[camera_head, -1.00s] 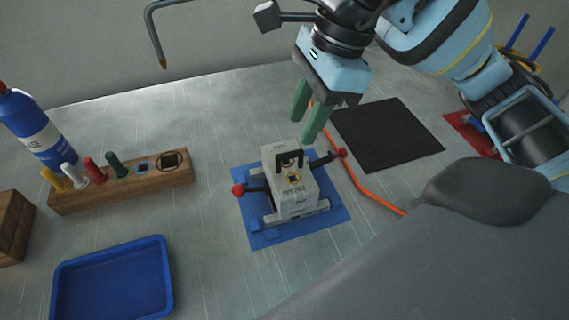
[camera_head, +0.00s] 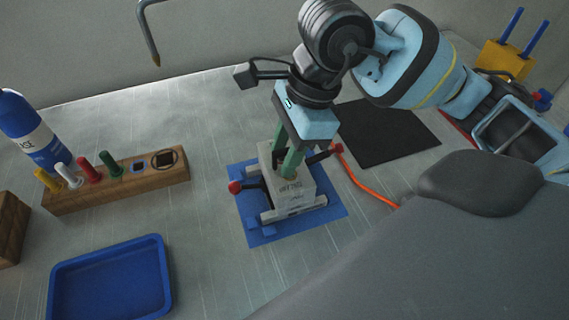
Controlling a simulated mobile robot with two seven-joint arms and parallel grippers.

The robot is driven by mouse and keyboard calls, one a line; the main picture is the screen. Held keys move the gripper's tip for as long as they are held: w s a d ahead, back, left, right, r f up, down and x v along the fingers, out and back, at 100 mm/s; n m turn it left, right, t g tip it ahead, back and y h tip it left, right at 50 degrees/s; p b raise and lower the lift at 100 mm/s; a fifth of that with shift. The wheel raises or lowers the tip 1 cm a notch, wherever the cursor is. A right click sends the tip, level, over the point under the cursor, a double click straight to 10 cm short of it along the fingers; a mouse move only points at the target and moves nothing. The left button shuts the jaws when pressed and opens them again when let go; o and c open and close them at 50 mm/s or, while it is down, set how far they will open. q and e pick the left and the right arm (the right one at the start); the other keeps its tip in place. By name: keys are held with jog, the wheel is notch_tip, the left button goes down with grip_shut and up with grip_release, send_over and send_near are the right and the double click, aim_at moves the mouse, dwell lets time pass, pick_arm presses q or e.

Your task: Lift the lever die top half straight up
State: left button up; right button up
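The lever die (camera_head: 288,190) is a light grey block with dark levers ending in red knobs, one knob (camera_head: 235,187) on its left and one on its right. It stands on a blue mat (camera_head: 263,236) in the middle of the bench. My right gripper (camera_head: 286,172), with green fingers, is down at the top of the die, where the dark handle was visible before. The fingers and hand hide that handle, so I cannot tell whether they are closed on it. The die halves look together. My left gripper is not in view.
A wooden rack (camera_head: 120,187) with coloured-handled tools stands at the left, beside a blue bottle (camera_head: 30,132). An empty blue tray (camera_head: 110,282) is at the front left. A black mat (camera_head: 388,133) and an orange cable (camera_head: 366,187) lie right of the die.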

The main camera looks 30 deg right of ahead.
jog(key=shift+c, duration=0.3)
grip_shut()
jog(key=shift+r, duration=0.1)
dwell(1.0)
